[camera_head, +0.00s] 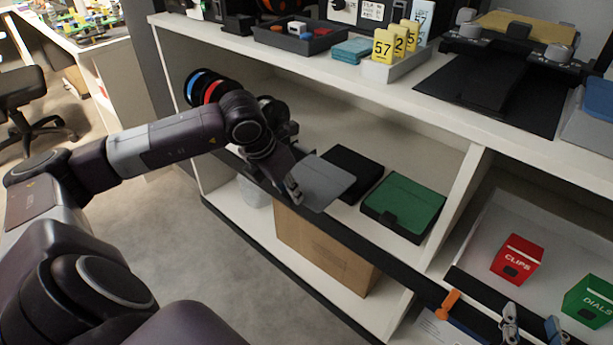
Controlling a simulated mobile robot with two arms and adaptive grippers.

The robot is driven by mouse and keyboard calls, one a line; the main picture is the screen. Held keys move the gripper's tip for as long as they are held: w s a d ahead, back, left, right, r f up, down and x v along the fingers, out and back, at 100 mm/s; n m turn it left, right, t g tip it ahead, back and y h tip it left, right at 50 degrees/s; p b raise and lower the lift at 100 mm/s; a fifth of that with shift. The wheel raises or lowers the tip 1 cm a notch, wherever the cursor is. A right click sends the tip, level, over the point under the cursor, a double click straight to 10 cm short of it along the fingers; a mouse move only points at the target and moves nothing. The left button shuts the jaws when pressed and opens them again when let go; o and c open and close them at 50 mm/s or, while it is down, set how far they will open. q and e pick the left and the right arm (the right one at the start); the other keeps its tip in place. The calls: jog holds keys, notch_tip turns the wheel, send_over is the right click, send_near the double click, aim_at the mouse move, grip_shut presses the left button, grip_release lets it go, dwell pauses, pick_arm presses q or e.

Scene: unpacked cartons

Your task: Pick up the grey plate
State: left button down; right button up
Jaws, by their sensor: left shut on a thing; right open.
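The grey plate (327,178) is a thin flat square at the middle shelf's front edge, in the middle of the head view. My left gripper (294,188) is shut on its near left edge. The plate is tilted and sticks out past the shelf edge; I cannot tell whether it still touches the shelf. My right gripper (532,326) shows only as two separated fingertips at the bottom right edge, open and empty, far from the plate.
A black flat case (354,165) and a green case (404,203) lie right of the plate. A cardboard box (325,252) stands below. Red (517,257) and green (590,300) boxes stand at the right. An upper shelf (345,72) overhangs; coloured spools (203,88) are behind my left arm.

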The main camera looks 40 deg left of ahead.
pick_arm(q)
jog(key=s, duration=0.5)
jog(key=shift+s+a, duration=0.1)
jog(key=shift+a, duration=0.1)
pick_arm(e)
jog(key=r, duration=0.1)
jog(key=r+t, duration=0.1)
jog(key=r, duration=0.1)
jog(key=shift+w+a, duration=0.25)
jog(key=shift+w+t, duration=0.1)
jog(key=shift+t, duration=0.2)
